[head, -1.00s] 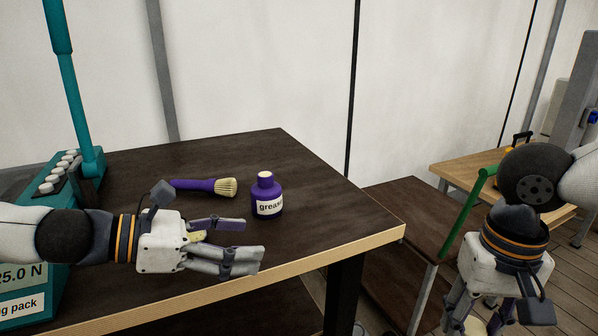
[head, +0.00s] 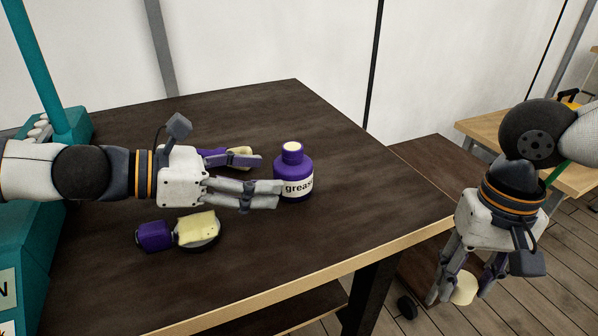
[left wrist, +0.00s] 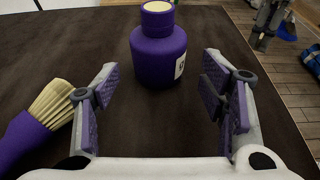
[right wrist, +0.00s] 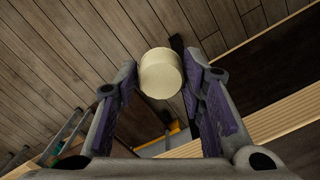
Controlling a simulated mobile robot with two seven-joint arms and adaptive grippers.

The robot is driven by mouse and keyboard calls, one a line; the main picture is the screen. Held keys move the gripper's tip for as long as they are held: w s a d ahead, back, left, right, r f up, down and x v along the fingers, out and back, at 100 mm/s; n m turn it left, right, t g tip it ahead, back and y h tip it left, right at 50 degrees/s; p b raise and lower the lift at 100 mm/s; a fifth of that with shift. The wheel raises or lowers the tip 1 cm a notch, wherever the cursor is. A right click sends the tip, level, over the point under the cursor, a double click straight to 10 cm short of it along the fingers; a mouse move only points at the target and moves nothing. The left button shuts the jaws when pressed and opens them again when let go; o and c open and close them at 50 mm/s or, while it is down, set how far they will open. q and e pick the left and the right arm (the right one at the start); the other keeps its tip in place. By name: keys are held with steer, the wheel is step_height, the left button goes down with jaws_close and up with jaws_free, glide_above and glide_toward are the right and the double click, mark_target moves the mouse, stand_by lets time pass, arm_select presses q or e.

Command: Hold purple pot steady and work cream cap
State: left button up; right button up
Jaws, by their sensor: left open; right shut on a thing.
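The purple pot (head: 294,176), labelled "greas…", stands upright on the dark table, with a cream top showing in its neck. My left gripper (head: 268,177) is open and level just left of the pot. In the left wrist view, the pot (left wrist: 158,52) is ahead, between the lines of the fingers and mostly beyond their tips. My right gripper (head: 464,286) hangs off the table's right side, shut on the cream cap (head: 464,289). In the right wrist view, the cap (right wrist: 161,73) is a plain pale cylinder between the fingertips.
A purple-handled brush (left wrist: 45,115) lies beside my left gripper, partly hidden by it in the head view. A purple piece (head: 153,236) and a cream block (head: 197,228) on a dark round base lie nearer the front. A teal stand (head: 62,115) is at left.

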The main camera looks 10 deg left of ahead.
mark_target(275, 178)
arm_select(q)
steer(key=b+x, duration=0.1)
steer(key=x, duration=0.1)
steer(key=b+x, duration=0.2)
steer(key=shift+a+f, duration=0.1)
steer(key=shift+f, duration=0.3)
steer(key=shift+w+d, duration=0.25)
steer(key=shift+d, duration=0.05)
steer(key=shift+r, duration=0.15)
steer(key=shift+c, duration=0.6)
steer(key=c, duration=0.5)
steer(key=shift+o, duration=1.1)
steer(key=shift+r, duration=0.1)
steer(key=c, duration=1)
steer(key=shift+o, duration=0.2)
arm_select(e)
step_height(275, 178, down, 9)
steer(key=g, duration=0.1)
steer(key=shift+s+g, duration=0.4)
arm_select(q)
steer(key=shift+c, duration=0.2)
arm_select(e)
steer(key=shift+f, duration=0.15)
arm_select(q)
steer(key=o, duration=1.6)
steer(key=shift+c, duration=0.2)
